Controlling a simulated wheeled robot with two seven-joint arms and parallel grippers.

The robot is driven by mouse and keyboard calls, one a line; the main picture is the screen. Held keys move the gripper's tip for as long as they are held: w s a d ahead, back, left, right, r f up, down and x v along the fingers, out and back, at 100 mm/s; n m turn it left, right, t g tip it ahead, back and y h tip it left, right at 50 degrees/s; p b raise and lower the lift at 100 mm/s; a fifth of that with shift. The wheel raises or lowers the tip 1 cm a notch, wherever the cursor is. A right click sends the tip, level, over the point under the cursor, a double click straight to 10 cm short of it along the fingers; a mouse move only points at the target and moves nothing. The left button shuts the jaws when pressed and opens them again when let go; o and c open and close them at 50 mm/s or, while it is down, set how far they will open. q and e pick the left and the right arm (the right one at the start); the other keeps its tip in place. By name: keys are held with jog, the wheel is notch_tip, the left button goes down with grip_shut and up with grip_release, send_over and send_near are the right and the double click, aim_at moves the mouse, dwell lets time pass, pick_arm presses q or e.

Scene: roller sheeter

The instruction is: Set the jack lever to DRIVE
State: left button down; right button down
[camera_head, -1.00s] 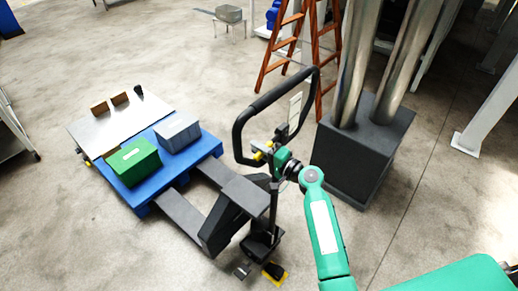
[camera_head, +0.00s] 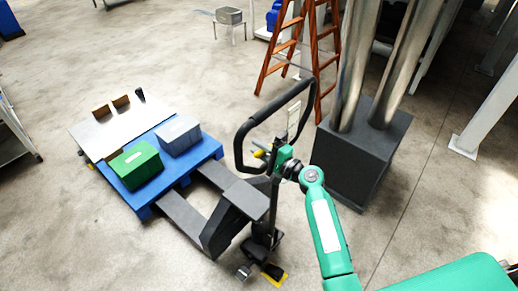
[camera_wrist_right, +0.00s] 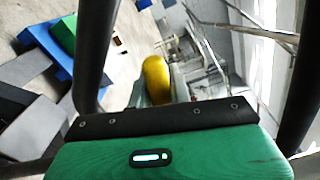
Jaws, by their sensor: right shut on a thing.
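The pallet jack's black loop handle (camera_head: 240,148) rises above its dark body (camera_head: 246,198) in the middle of the head view. A small yellow-tipped lever (camera_head: 259,153) shows inside the loop, and a yellow knob (camera_wrist_right: 157,80) shows just beyond the gripper's edge in the right wrist view. My green right gripper (camera_head: 272,155) is at the handle beside this lever. My left gripper is not in view.
The forks carry a blue pallet (camera_head: 208,150) with a green box (camera_head: 137,165) and a grey box (camera_head: 178,135). A dark block (camera_head: 358,160) with metal columns stands close on the right, and an orange ladder (camera_head: 290,50) behind. Open floor lies front left.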

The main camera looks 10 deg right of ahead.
jog(key=c, duration=1.6)
grip_release()
jog(key=shift+o, duration=0.2)
jog(key=shift+s+d+f, duration=0.15)
jog(key=shift+s+d, duration=0.2)
jog(key=shift+s, duration=0.05)
jog(key=b+v, duration=0.5)
jog(key=v, duration=0.7)
jog(key=shift+s+d, duration=0.2)
jog(key=shift+s, duration=0.15)
